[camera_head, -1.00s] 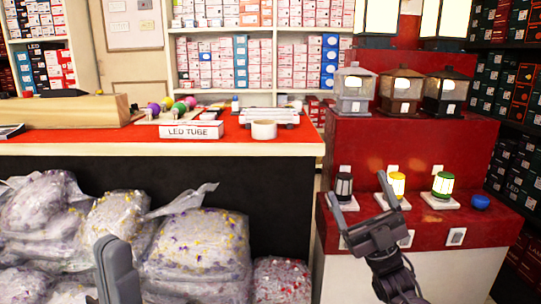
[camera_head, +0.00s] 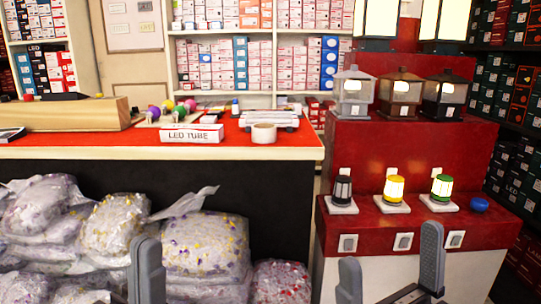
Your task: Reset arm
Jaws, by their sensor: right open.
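My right gripper (camera_head: 390,245) is at the bottom right, low in front of the red stepped display (camera_head: 350,230). Its two fingers stand wide apart with nothing between them. Its wrist is mostly cut off by the lower edge. My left gripper (camera_head: 147,271) is at the bottom, left of centre, in front of the clear plastic bags. Only one grey finger shows clearly, and the rest is out of frame, so its opening cannot be judged. No object is seen in it.
A red-topped counter (camera_head: 75,146) bears an LED TUBE box (camera_head: 192,133) and a tape roll (camera_head: 264,133). Filled plastic bags (camera_head: 205,246) lie below it. Small lamps (camera_head: 393,188), a blue round item (camera_head: 479,204) and lanterns (camera_head: 353,92) stand on the display.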

